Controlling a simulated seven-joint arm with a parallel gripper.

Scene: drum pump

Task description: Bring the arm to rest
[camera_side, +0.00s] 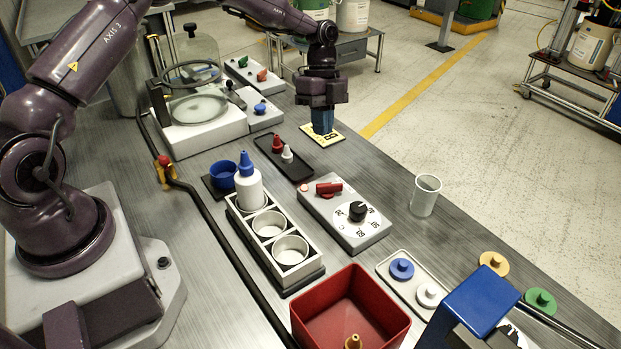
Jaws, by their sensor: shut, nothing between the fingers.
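My gripper (322,122) points straight down at the upper middle of the picture, at the far side of the bench (215,272). Its blue fingers look shut, with nothing seen between them. The fingertips are at or just above a yellow card with black marks (325,136); I cannot tell whether they touch it. My arm arches over from its base at the left.
Near my gripper are a black tray with red and white nozzles (287,153) and a dial box (357,211). A white bottle (249,187) stands in a rack (268,225). A bell jar (193,62), clear cup (424,196) and red bin (345,300) stand around.

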